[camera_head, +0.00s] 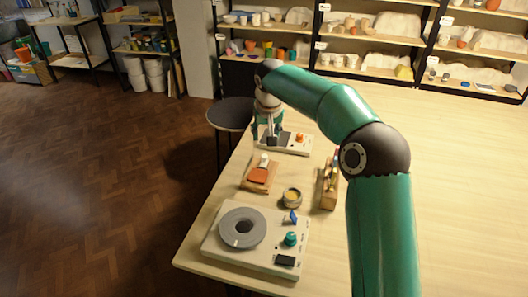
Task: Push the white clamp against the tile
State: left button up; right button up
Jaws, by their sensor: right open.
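An orange tile (259,175) lies on a small wooden board (253,187) on the table, left of centre. A small white piece that looks like the white clamp (264,159) stands at the tile's far end. Whether the two touch is too small to tell. My right gripper (267,138) is open, at the end of my teal arm, beyond the board and the clamp. It is in front of a white device at the back, and its fingertips are small and hard to make out. My left gripper is not in view.
The white device (298,144) has an orange knob. A round jar (292,197) and a wooden rack (329,190) stand right of the board. A white machine with a grey ring (221,227) is in front. The table's right side is clear.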

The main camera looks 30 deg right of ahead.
aim_at(264, 156)
jog(key=p+x, duration=0.3)
jog(key=x, duration=1)
jog(key=shift+w+d+f, duration=0.1)
jog(key=shift+d+f, duration=0.15)
jog(key=shift+f, duration=0.05)
grip_shut()
